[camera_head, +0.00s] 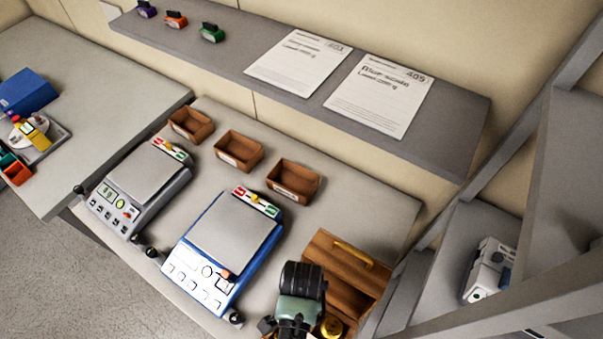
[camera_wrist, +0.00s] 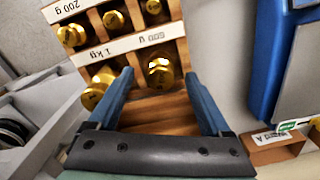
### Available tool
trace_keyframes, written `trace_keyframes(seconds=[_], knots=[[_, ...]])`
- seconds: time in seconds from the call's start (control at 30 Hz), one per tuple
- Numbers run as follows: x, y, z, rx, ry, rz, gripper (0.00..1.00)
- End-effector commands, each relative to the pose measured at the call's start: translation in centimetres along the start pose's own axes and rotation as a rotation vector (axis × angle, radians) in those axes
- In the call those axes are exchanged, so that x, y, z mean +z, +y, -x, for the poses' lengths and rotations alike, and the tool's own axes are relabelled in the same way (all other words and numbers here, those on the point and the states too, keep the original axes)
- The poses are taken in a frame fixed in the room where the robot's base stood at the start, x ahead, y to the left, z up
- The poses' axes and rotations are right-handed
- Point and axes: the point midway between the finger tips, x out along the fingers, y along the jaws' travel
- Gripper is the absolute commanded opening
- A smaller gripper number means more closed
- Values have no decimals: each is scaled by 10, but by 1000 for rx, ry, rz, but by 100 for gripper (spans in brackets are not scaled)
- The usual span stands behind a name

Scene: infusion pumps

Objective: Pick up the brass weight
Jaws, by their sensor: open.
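Several brass weights stand in compartments of a wooden box, whose wall shows in the head view (camera_head: 322,248). In the wrist view one brass weight (camera_wrist: 160,73) appears between my gripper's fingertips (camera_wrist: 160,77), near the 500 g label. Another weight (camera_wrist: 94,90) is left of the left finger, by the 1 kg label. Smaller weights (camera_wrist: 113,20) sit behind, near the 200 g label. My gripper is open, with its two blue fingers apart; I cannot tell whether either touches the weight. In the head view my arm's end (camera_head: 298,310) covers part of the box beside a weight (camera_head: 331,326).
A blue scale (camera_head: 235,245) and a grey scale (camera_head: 150,172) stand left of the box. Small brown trays (camera_head: 293,178) line the bench behind them. A grey shelf (camera_head: 235,75) with two paper sheets (camera_head: 380,95) overhangs the back. Grey frame bars (camera_head: 510,130) rise at right.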

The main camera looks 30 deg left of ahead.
Motion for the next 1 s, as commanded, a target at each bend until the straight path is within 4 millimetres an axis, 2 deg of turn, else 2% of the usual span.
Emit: trace_keyframes(seconds=[0.2, 0.43, 0.47, 0.9, 1.0], knots=[[0, 0, -18, -1, 0, 0, 82], [0, -1, -19, -1, 1, 0, 82], [0, -1, -19, -1, 1, 0, 79], [0, -1, -19, -1, 1, 0, 0], [0, 0, -19, -1, 1, 0, 0]])
